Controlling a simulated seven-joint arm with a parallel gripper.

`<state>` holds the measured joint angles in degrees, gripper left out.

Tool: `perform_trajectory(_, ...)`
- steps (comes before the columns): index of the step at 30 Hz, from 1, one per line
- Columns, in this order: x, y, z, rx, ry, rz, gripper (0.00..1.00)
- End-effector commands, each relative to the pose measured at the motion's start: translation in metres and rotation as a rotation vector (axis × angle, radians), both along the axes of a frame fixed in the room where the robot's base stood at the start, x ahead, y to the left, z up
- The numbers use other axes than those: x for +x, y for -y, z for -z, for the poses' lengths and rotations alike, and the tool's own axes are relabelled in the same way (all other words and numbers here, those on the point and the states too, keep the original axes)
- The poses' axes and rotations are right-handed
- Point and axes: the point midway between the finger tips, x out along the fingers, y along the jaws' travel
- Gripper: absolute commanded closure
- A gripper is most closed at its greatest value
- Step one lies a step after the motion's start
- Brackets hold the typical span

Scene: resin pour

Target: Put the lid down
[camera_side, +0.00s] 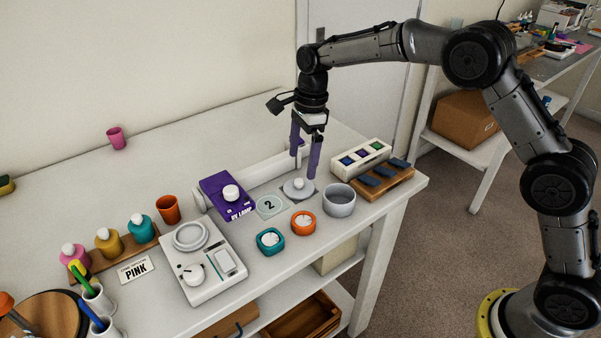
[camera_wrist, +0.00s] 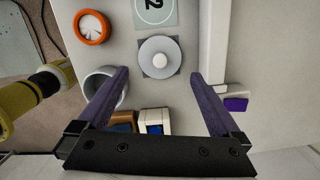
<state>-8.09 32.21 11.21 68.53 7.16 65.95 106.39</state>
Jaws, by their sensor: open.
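The lid (camera_side: 298,189) is a round grey disc with a pale knob on top. It lies flat on the white table, on a darker square patch that shows in the wrist view. In the wrist view the lid (camera_wrist: 159,57) is ahead of the fingertips, roughly centred between them. My gripper (camera_side: 304,166) is open with two purple fingers, just above and behind the lid in the side view. The fingers (camera_wrist: 158,74) are spread apart with nothing between them. A grey open-topped pot (camera_side: 339,200) stands right of the lid, and is partly hidden by a finger in the wrist view.
A card marked 2 (camera_side: 271,206) lies left of the lid. Orange (camera_side: 303,222) and teal (camera_side: 270,241) round items sit in front. A purple box (camera_side: 226,196), a button box (camera_side: 361,158) and a wooden rack (camera_side: 383,183) stand nearby. The table's back left is mostly clear.

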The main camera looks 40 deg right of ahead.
Motion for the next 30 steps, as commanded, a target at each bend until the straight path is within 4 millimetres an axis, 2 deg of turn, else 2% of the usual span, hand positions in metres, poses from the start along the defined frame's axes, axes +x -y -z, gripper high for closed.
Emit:
perform_trajectory(3, 0.0, 0.003, -0.024, 0.0, 0.004, 0.0, 0.0)
perform_trajectory(9, -0.001, 0.006, -0.049, 0.001, 0.002, 0.001, 0.0)
perform_trajectory(20, -0.004, 0.008, -0.06, 0.0, 0.007, -0.012, 0.0)
perform_trajectory(23, -0.016, 0.014, -0.075, -0.005, 0.037, -0.078, 0.0)
perform_trajectory(25, -0.033, 0.021, -0.092, -0.015, 0.073, -0.166, 0.0)
perform_trajectory(30, -0.095, 0.043, -0.135, -0.067, 0.188, -0.466, 0.0)
